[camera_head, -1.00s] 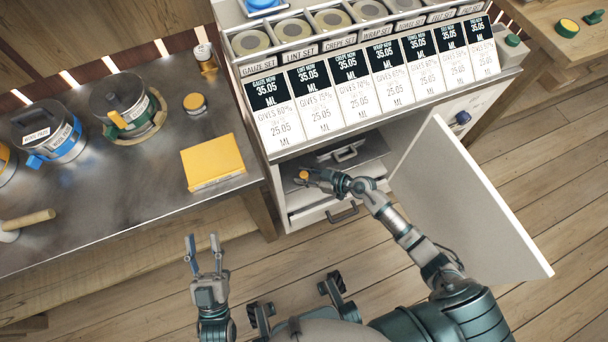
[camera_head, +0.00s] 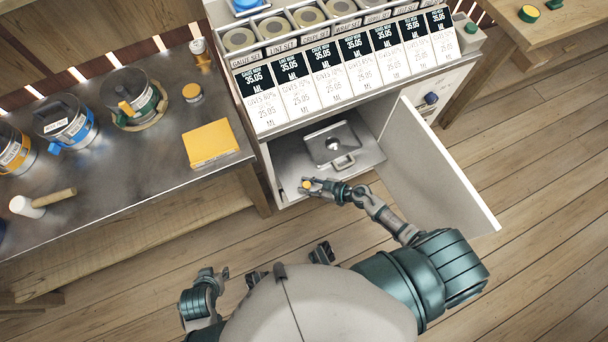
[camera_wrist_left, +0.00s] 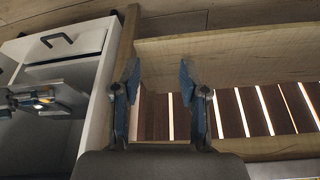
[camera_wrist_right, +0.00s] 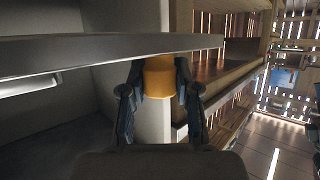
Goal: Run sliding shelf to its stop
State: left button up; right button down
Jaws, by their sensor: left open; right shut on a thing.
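The sliding shelf (camera_head: 365,158) is a flat metal plate standing out of the open lower bay of the white cabinet. A square lidded piece with a handle (camera_head: 332,146) sits on it. A yellow knob (camera_head: 306,184) is at the shelf's front left. My right gripper (camera_head: 308,187) is shut on this knob, which shows between the fingers in the right wrist view (camera_wrist_right: 160,78), against the shelf's edge (camera_wrist_right: 100,52). My left gripper (camera_head: 222,280) is low, left of my body, away from the shelf. Its fingers stand apart and empty in the left wrist view (camera_wrist_left: 160,90).
The cabinet door (camera_head: 440,165) stands open right of the shelf. A steel-topped bench (camera_head: 110,185) at left holds tins, a yellow box (camera_head: 210,144) and a mallet (camera_head: 42,203). Price cards (camera_head: 350,65) cover the cabinet's sloped front. Wooden floor before the shelf is free.

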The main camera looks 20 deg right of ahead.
jog(key=shift+s+a+r, duration=0.1)
jog(key=shift+s+r, duration=0.15)
jog(key=shift+s, duration=0.5)
pick_arm(q)
notch_tip(320, 180, down, 11)
jog(key=s+g+p, duration=0.2)
jog(key=p, duration=0.2)
jog(key=shift+a+f, duration=0.15)
jog(key=shift+a, duration=0.15)
pick_arm(e)
jog(key=s, duration=1.1)
jog(key=shift+d+f, duration=0.15)
jog(key=shift+d, duration=0.05)
pick_arm(q)
jog(key=shift+s, duration=0.1)
pick_arm(e)
jog(key=shift+s, duration=0.1)
jog(key=c, duration=0.8)
grip_release()
jog(key=shift+s+d, duration=0.1)
